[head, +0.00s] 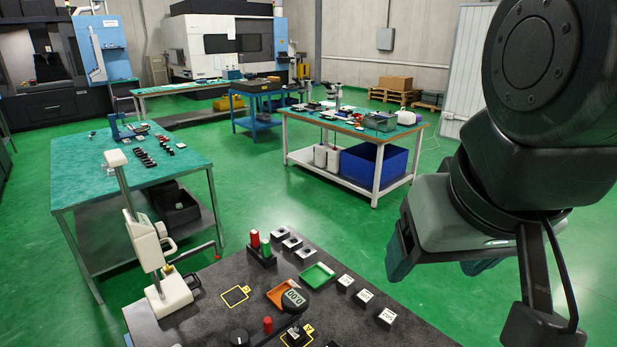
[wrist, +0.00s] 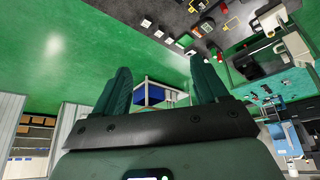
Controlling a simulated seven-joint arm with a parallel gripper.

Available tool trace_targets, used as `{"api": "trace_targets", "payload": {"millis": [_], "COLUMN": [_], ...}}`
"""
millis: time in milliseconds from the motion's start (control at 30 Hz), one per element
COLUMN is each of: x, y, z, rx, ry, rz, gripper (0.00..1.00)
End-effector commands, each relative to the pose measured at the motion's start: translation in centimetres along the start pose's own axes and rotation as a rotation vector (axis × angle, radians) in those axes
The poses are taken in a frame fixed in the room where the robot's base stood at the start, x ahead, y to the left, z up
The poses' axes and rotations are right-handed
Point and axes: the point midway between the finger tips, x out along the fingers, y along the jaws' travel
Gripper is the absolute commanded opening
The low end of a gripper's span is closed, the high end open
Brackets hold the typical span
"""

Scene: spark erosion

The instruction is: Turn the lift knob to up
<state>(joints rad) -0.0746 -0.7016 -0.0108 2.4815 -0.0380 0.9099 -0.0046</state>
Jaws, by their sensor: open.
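A black round knob (head: 239,338) stands at the near edge of the dark bench top (head: 215,305) in the head view, partly cut by the frame. I cannot tell for sure that it is the lift knob, and its setting cannot be read. My gripper (head: 438,262) hangs to the right of the bench, above the green floor, well apart from the knob. In the wrist view its two fingers (wrist: 163,80) are spread with nothing between them.
Green-topped tables (head: 95,195) stand beyond.

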Motion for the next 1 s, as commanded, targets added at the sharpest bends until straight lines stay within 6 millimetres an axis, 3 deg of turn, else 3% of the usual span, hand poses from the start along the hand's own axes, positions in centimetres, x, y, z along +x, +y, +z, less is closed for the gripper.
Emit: {"api": "trace_targets", "payload": {"millis": [267, 567, 767, 1000], "x": [6.1, 14.0, 19.0, 24.3], "y": [-3.6, -10.1, -15.4, -22.2], "z": [-1.8, -2.0, -0.6, 2.8], "rx": [-0.409, -0.981, -1.385, -1.862], "ry": [-0.306, -0.589, -0.703, -0.734], "rz": [0.035, 0.226, 0.445, 0.813], "gripper": [0.64, 0.64, 0.64, 0.64]}}
